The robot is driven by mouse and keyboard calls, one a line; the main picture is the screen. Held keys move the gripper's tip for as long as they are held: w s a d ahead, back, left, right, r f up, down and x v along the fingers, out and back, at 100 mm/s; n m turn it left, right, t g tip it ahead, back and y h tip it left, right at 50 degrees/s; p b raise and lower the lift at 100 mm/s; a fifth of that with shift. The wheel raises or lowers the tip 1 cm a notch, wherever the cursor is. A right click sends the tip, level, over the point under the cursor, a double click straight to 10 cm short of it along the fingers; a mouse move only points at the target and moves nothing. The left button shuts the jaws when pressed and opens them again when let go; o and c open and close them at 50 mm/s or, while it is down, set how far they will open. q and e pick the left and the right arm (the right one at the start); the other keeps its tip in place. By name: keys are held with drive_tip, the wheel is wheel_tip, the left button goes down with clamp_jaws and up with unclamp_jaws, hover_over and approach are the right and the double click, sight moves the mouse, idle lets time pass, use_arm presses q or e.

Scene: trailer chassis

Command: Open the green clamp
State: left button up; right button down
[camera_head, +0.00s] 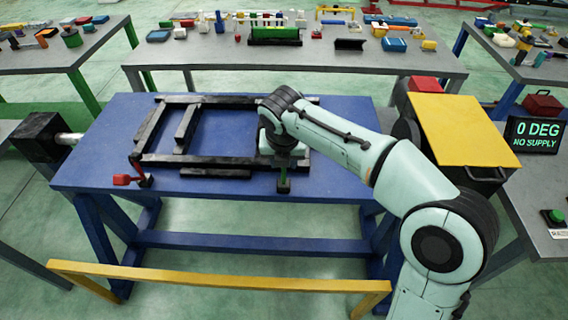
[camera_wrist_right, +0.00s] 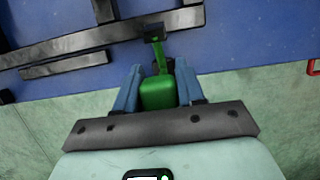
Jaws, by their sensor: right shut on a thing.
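The green clamp (camera_head: 284,184) is at the front edge of the blue table, on the right part of the black chassis frame (camera_head: 205,161). In the right wrist view its green handle (camera_wrist_right: 158,93) lies between the two blue fingers of my right gripper (camera_wrist_right: 157,88), which is shut on it. A thin green arm runs from the handle to a black block at the frame's bar. In the head view my right arm hides much of the clamp and gripper. A red clamp (camera_head: 128,179) sits at the frame's front left corner. My left gripper is not in view.
A yellow rail (camera_head: 215,281) runs low in front. A black block with a metal shaft (camera_head: 45,139) stands at left. A yellow-topped unit (camera_head: 460,130) and a sign reading "0 DEG NO SUPPLY" (camera_head: 537,134) stand at right.

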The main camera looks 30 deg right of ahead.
sight(283, 174)
drive_tip(key=s+t+b, duration=0.1)
drive_tip(key=a+t+h+b, duration=0.1)
drive_tip(key=b, duration=0.1)
drive_tip(key=s+t+h+b, duration=0.1)
drive_tip(key=b, duration=0.1)
drive_tip(key=shift+s+a+f, duration=0.3)
drive_tip(key=shift+f, duration=0.05)
drive_tip(key=t+b, duration=0.1)
drive_tip(key=s+b, duration=0.1)
drive_tip(key=shift+a+f+t+h+b, duration=0.15)
drive_tip(key=shift+a+t+h+b, duration=0.15)
drive_tip(key=shift+t+h+b, duration=0.1)
drive_tip(key=shift+s+a+f+t+h+b, duration=0.15)
drive_tip(key=shift+s+a+t+h+b, duration=0.15)
drive_tip(key=shift+s+t+h+b, duration=0.3)
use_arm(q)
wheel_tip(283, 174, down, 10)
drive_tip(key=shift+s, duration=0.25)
use_arm(e)
drive_tip(key=shift+s+a+f, duration=0.2)
drive_tip(key=shift+a+f, duration=0.05)
drive_tip(key=shift+f, duration=0.05)
drive_tip(key=c, duration=0.8)
unclamp_jaws()
drive_tip(key=shift+o, duration=0.2)
